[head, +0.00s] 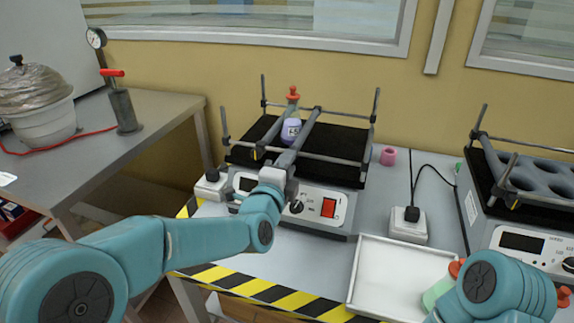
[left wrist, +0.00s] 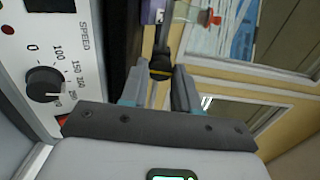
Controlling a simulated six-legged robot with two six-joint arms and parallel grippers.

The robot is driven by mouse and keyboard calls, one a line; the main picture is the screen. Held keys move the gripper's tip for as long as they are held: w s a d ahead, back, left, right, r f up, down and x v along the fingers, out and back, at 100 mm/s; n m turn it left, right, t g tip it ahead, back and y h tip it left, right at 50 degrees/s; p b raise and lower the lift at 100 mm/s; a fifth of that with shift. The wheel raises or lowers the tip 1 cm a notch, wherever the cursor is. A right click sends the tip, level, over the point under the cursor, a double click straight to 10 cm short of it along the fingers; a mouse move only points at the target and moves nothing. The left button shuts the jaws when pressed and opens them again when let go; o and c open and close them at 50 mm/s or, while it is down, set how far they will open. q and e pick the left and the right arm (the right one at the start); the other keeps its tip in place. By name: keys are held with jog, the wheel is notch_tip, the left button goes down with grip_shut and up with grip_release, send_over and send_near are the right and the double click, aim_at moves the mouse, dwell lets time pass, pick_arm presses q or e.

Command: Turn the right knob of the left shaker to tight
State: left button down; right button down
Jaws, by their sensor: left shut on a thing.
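The left shaker (head: 325,215) stands on the bench, with a black platform, metal bars and a front panel. A flask (head: 291,130) with purple contents and a red stopper stands between its bars. My left gripper (head: 287,162) is at the platform's front edge. In the left wrist view its fingers (left wrist: 160,85) are shut on a black knob (left wrist: 160,66) with a yellow ring. That knob is hidden behind the gripper in the head view. Another knob (head: 258,153) shows left of the gripper. My right arm is at lower right; its gripper is out of view.
The speed dial (left wrist: 43,84) on the panel is close to my left gripper. A second shaker (head: 520,235) stands at right. A white tray (head: 385,285) is in front, with a green flask (head: 440,288) beside my right arm. A pink piece (head: 388,156) lies behind.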

pick_arm(q)
jog(key=c, duration=0.8)
grip_release()
jog(key=shift+c, duration=0.2)
jog(key=shift+s, duration=0.1)
jog(key=v, duration=1.6)
jog(key=shift+b, duration=0.3)
jog(key=shift+s, duration=0.1)
